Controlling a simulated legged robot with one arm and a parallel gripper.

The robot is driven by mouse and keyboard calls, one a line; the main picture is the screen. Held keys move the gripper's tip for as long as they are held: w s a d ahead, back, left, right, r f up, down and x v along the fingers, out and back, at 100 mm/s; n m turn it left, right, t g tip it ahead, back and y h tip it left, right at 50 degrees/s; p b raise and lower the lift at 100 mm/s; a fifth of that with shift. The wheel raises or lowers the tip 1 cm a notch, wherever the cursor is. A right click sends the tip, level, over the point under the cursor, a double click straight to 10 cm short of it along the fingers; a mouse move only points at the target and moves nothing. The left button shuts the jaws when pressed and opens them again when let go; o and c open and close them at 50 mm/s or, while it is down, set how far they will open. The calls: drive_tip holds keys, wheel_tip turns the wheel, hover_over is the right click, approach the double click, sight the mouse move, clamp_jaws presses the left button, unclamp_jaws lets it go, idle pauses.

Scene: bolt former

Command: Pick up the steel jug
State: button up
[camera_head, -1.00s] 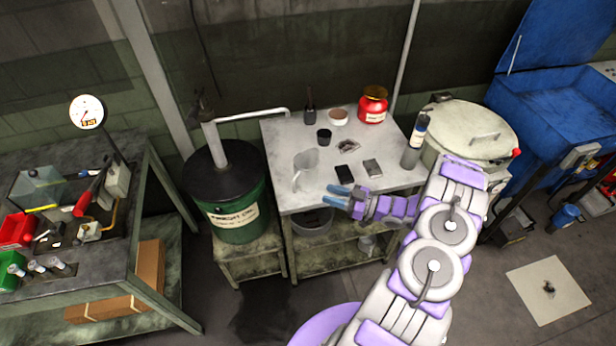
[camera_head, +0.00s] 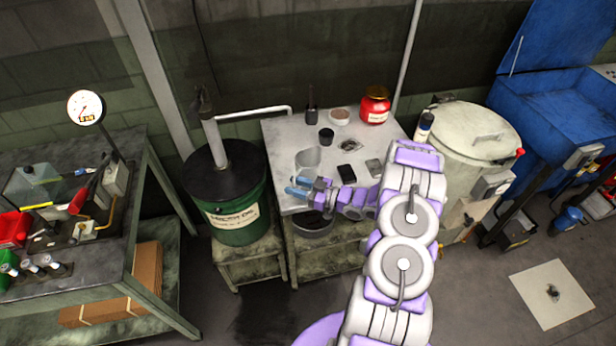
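The steel jug (camera_head: 308,158) is a pale grey vessel standing on the left part of the metal-topped table (camera_head: 282,134). Its upper body shows, but its near lower part and handle are hidden behind my gripper. My gripper (camera_head: 293,187), with blue fingers, reaches in from the right at the near side of the jug. Its two fingers look spread apart, with a small gap between them. I cannot tell whether a finger touches the jug or whether the handle lies between them.
A black cup (camera_head: 326,136), a dark box (camera_head: 347,173), a grey box (camera_head: 374,167), a bowl (camera_head: 340,116) and a red jar (camera_head: 375,105) share the table.

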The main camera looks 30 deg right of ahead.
drive_tip(key=shift+w+a, duration=0.25)
drive_tip(key=shift+a, duration=0.3)
drive_tip(key=shift+d, duration=0.5)
drive_tip(key=shift+c, duration=0.8)
drive_tip(key=shift+d, duration=0.3)
drive_tip(key=c, duration=0.3)
drive_tip(key=shift+a, duration=0.35)
clamp_jaws()
drive_tip(key=shift+a, duration=0.3)
drive_tip(key=shift+d, duration=0.15)
